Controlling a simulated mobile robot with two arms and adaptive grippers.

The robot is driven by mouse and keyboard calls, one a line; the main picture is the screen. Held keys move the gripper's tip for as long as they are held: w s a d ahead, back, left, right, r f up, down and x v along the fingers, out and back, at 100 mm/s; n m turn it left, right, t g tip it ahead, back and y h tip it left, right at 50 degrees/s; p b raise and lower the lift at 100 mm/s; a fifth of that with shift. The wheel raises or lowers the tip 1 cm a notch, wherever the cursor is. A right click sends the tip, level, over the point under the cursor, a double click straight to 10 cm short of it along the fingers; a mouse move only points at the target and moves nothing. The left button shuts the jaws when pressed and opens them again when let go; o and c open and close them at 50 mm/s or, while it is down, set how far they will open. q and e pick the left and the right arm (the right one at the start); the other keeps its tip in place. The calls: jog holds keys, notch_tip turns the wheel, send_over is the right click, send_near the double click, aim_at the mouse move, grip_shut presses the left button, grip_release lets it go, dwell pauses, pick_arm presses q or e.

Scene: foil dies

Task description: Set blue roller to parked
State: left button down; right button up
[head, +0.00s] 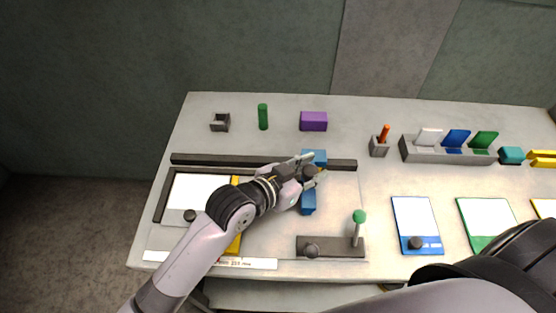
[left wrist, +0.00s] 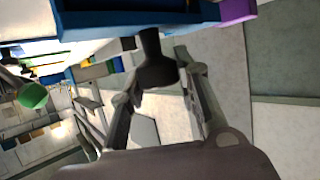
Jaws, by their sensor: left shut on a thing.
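The blue roller (head: 308,205) is a blue bar running from the dark rail (head: 215,160) toward the front of the table, with a blue block at its rail end. My left gripper (head: 315,176) is over its middle, its fingers around the dark knob of the roller. In the left wrist view the dark knob (left wrist: 155,65) sits between the two fingers, with the blue roller (left wrist: 115,18) beyond it. The gripper hides part of the bar. My right arm shows at the lower right; its gripper is out of view.
A yellow bar (head: 234,243), partly behind my left arm, lies beside a white sheet (head: 195,185) in a dark frame. A green-topped lever (head: 359,217) stands on a grey base to the right. A purple block (head: 313,121) and green cylinder (head: 263,117) stand behind the rail.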

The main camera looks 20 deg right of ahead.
pick_arm(q)
jog(key=d, duration=0.1)
jog(key=s+d, duration=0.1)
jog(key=d, duration=0.1)
jog(key=s+d, duration=0.1)
jog(key=d, duration=0.1)
jog(key=shift+s+d+p, duration=0.2)
jog(key=shift+p, duration=0.2)
jog(key=shift+r, duration=0.1)
jog(key=c, duration=1.6)
grip_release()
jog(key=o, duration=0.4)
jog(key=shift+d, duration=0.2)
jog(key=shift+a, duration=0.25)
jog(key=v, duration=1.1)
jog(key=shift+s+a, duration=0.2)
jog(key=shift+a, duration=0.1)
